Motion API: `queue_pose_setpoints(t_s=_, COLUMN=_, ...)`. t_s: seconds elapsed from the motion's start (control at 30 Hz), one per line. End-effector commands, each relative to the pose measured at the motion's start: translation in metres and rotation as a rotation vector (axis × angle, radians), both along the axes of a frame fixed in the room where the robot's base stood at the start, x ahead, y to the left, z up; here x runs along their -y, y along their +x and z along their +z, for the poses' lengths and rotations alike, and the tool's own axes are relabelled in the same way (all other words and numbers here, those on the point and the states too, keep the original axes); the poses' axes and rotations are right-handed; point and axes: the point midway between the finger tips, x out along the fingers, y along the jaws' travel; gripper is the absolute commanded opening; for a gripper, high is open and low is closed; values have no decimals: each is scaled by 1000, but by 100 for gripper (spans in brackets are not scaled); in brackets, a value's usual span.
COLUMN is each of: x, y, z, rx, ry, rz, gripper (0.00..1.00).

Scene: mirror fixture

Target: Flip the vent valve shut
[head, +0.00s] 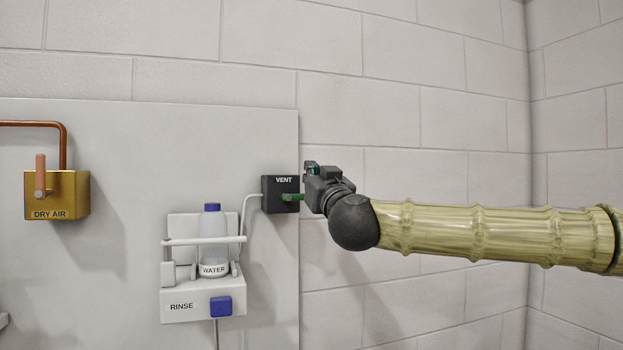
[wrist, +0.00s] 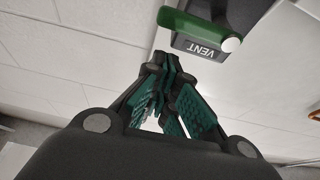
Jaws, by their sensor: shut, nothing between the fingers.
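The vent valve is a small dark box (head: 280,194) labelled VENT on the right edge of the grey panel. Its green handle (head: 292,197) lies roughly level in the head view, pointing right toward my gripper. The wrist view shows the green handle (wrist: 198,27) and the VENT label (wrist: 207,47) upside down at the top. My gripper (head: 310,169) is just right of the box, its tips near the height of the box's top. In the wrist view my gripper (wrist: 167,68) is shut and empty, its tips just short of the handle. Whether they touch is unclear.
Left of the vent are a rinse unit (head: 178,306) with a blue button (head: 221,306), a water bottle (head: 212,240) and a brass DRY AIR valve (head: 70,190) with a copper lever. A thin pale tube reaches the vent box. The block wall right of the panel is bare.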

Motion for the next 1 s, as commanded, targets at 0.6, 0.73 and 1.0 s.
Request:
queue_pose_setpoints(t_s=0.6, x=0, y=-1, z=-20, rx=0, ry=0, rz=1, gripper=0)
queue_pose_setpoints(t_s=0.73, x=0, y=-1, z=-20, rx=0, ry=0, rz=1, gripper=0)
queue_pose_setpoints(t_s=1.0, x=0, y=2, z=-21, rx=-2, ry=9, rz=1, gripper=0)
